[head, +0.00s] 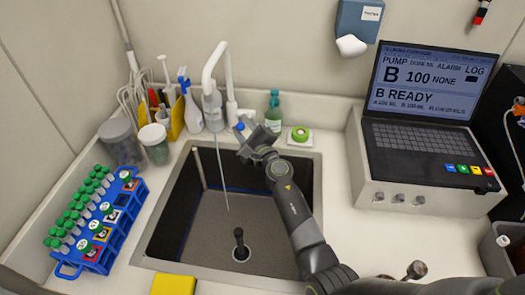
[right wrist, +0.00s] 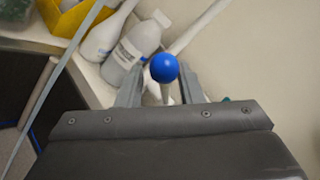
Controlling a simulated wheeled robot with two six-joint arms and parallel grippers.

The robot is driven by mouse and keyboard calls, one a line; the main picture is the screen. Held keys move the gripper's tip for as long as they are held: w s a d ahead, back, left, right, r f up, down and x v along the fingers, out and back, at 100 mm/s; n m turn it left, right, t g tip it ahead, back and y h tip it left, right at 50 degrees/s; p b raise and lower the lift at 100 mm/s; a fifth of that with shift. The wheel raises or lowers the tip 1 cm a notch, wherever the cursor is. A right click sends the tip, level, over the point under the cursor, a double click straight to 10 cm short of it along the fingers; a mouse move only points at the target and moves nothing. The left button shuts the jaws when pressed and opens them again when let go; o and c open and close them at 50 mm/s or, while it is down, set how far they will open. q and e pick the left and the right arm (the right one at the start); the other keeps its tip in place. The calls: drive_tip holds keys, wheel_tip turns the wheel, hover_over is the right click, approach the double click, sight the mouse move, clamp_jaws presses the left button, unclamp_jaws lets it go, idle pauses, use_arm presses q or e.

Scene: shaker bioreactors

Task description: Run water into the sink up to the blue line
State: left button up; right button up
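The sink (head: 165,250) is a grey basin with a dark blue line (head: 186,216) faintly visible on its inner wall. The white gooseneck faucet (head: 228,75) stands behind it, and a thin stream of water (head: 221,175) falls from its spout into the basin. I cannot tell the water depth. A black plug or standpipe (head: 239,240) stands upright at the drain. The faucet lever's blue ball knob (head: 240,127) also shows in the right wrist view (right wrist: 164,68). My right gripper (head: 247,136) is at the knob, its fingers apart on either side with visible gaps. My left gripper is out of view.
A blue rack of green-capped tubes (head: 112,235) and lidded jars (head: 155,142) stand left of the sink. Bottles (head: 213,108) and a green soap bottle (head: 274,112) stand behind. A pump console (head: 420,120) is at right. A yellow sponge (head: 173,284) lies at the front edge.

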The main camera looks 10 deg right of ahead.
drive_tip(key=v, duration=1.5)
drive_tip(key=shift+b, duration=0.3)
drive_tip(key=shift+r, duration=0.1)
drive_tip(key=shift+c, duration=0.3)
